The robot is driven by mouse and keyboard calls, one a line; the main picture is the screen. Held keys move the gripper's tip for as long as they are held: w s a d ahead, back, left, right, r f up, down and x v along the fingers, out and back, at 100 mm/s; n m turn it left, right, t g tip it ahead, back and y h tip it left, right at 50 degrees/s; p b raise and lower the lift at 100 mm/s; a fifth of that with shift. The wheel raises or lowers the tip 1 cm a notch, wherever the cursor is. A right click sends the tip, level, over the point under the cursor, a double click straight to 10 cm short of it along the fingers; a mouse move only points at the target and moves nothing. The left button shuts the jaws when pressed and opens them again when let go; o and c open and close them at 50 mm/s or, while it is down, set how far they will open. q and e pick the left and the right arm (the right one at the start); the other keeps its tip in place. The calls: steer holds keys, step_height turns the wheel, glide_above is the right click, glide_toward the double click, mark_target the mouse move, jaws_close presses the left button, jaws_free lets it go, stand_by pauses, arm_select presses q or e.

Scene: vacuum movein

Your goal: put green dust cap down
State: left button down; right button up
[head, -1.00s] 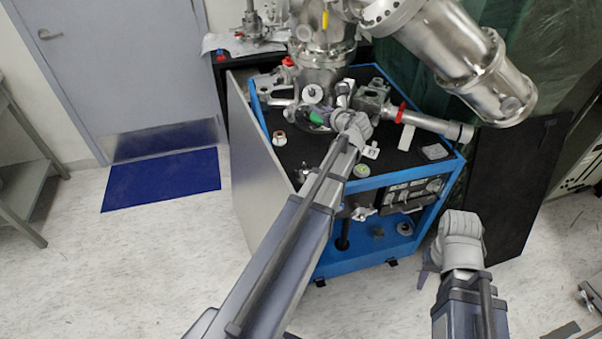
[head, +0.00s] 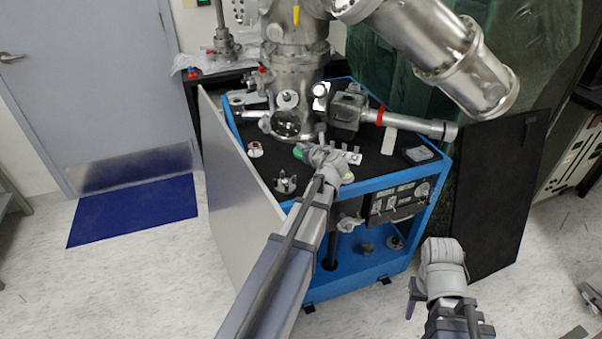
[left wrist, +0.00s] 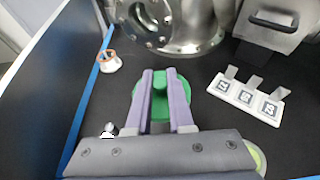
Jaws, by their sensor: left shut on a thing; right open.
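The green dust cap (head: 298,153) is at the tip of my left gripper (head: 303,151), over the black top of the blue cart. In the left wrist view, the purple fingers of my left gripper (left wrist: 160,100) are shut on the raised middle of the green dust cap (left wrist: 158,123). Its round green rim shows below and beside the fingers. I cannot tell whether the cap touches the cart top. My right gripper (head: 413,297) is to the right, in front of the cart and above the floor, holding nothing that I can see.
The steel chamber (head: 292,85) stands behind the cap. A white holder with upright tabs (left wrist: 250,100) lies to the right, and a white and orange fitting (left wrist: 109,61) to the left. A clawed metal part (head: 286,184) stands near the cart's left edge. Black surface around the cap is clear.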

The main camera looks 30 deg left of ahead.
mark_target(305, 172)
arm_select(q)
step_height(305, 172, down, 8)
steer(key=b, duration=0.7)
steer(key=shift+r, duration=0.1)
arm_select(e)
step_height(305, 172, down, 8)
steer(key=shift+r, duration=0.1)
arm_select(q)
steer(key=c, duration=1.2)
jaws_free()
steer(key=shift+c, duration=0.2)
steer(key=o, duration=0.4)
steer(key=shift+o, duration=0.2)
steer(key=shift+r+p, duration=0.1)
steer(key=shift+p, duration=0.2)
steer(key=p+v, duration=0.4)
steer(key=v, duration=0.8)
arm_select(e)
step_height(305, 172, up, 4)
steer(key=shift+r, duration=0.2)
